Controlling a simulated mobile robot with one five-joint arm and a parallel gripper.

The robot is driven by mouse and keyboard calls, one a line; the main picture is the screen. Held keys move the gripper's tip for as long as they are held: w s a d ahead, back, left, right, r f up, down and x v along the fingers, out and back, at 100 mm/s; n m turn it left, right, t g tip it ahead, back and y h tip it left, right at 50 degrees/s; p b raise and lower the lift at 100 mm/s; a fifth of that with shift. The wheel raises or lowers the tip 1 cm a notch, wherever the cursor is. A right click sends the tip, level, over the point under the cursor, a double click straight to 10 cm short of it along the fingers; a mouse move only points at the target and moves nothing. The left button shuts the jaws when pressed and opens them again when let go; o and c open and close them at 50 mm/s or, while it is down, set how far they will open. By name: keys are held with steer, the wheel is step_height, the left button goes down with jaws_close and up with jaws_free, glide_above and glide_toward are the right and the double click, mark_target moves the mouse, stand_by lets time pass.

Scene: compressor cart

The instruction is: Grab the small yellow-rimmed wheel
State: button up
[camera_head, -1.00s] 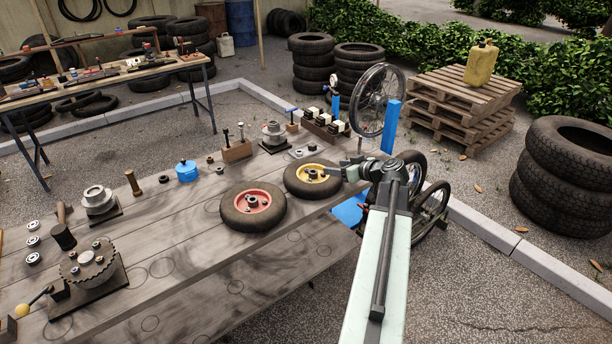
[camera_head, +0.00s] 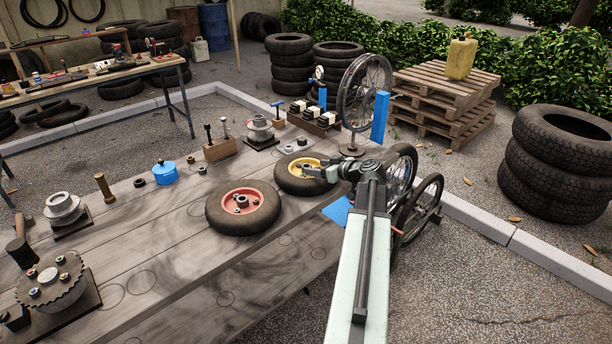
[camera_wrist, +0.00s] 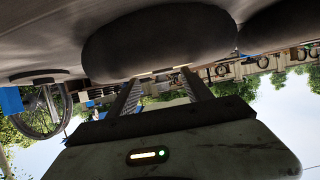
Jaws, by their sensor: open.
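The small wheel with the yellow rim (camera_head: 294,169) and black tyre lies flat on the wooden workbench (camera_head: 170,235), near its right edge. My gripper (camera_head: 317,171) is open at the right side of this wheel, with its fingertips over or beside the yellow rim. In the wrist view a dark tyre (camera_wrist: 160,42) fills the space just ahead of the open fingers (camera_wrist: 160,76); the view is upside down. Whether the fingers touch the tyre cannot be told. A similar wheel with a red rim (camera_head: 243,204) lies just left of the yellow one.
Behind stand a truing stand with a spoked wheel (camera_head: 365,92), a blue post (camera_head: 380,117) and a tool block (camera_head: 221,149). A blue pot (camera_head: 164,172) and a sprocket fixture (camera_head: 52,283) are farther left. Bare bench lies in front of the wheels.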

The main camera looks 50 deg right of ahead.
mark_target(305, 166)
steer(key=b+x, duration=0.1)
steer(key=x, duration=0.5)
steer(key=shift+a+b, duration=0.25)
steer(key=shift+b, duration=0.15)
steer(key=shift+r, duration=0.1)
jaws_close()
steer(key=shift+s, duration=0.1)
stand_by(0.7)
